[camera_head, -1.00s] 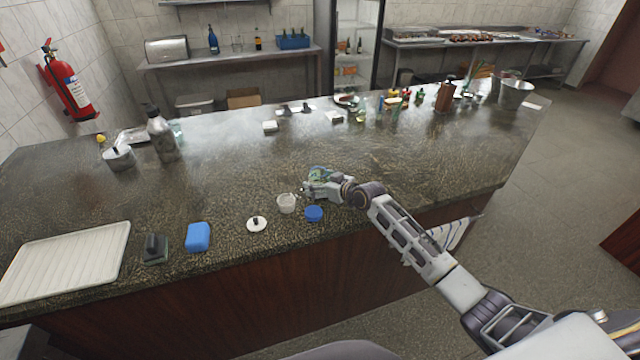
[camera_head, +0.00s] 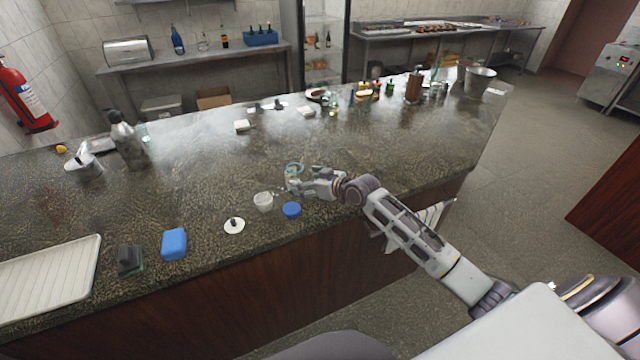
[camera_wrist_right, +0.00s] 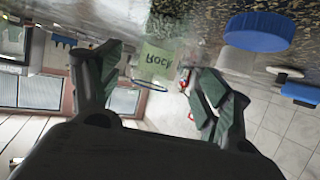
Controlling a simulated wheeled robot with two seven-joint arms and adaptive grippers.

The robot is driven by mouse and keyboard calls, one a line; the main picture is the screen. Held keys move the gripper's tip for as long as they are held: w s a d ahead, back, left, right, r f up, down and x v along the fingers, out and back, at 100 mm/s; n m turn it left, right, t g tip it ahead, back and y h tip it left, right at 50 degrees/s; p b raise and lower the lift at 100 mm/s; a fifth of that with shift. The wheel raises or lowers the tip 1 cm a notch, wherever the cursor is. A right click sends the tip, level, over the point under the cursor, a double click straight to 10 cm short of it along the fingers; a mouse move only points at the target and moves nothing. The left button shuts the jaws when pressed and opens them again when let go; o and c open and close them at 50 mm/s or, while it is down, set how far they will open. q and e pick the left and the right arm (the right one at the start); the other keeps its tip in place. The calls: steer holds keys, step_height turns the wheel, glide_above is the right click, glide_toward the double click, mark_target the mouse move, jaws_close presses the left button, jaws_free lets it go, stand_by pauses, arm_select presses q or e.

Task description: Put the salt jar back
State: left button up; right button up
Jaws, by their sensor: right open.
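The salt jar is a small clear jar with a bluish rim (camera_head: 294,167), on the counter at the fingers of my right gripper (camera_head: 292,183). In the right wrist view, which is upside down, its pale green label (camera_wrist_right: 157,60) reads "Rock". It appears between the two spread dark fingers of my right gripper (camera_wrist_right: 155,85), just beyond them. The gripper is open; I cannot tell whether a finger touches the jar. A round blue lid (camera_head: 291,209) lies near the gripper toward the counter's front edge; it shows large in the wrist view (camera_wrist_right: 260,32). My left gripper is out of view.
A white cup (camera_head: 263,203) and a white disc with a dark knob (camera_head: 234,227) are left of the blue lid. A blue sponge (camera_head: 174,244), a dark scrubber (camera_head: 129,260) and a ribbed white tray (camera_head: 45,280) lie further left. The counter's middle (camera_head: 215,180) is clear.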

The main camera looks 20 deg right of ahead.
steer(key=shift+v, duration=3)
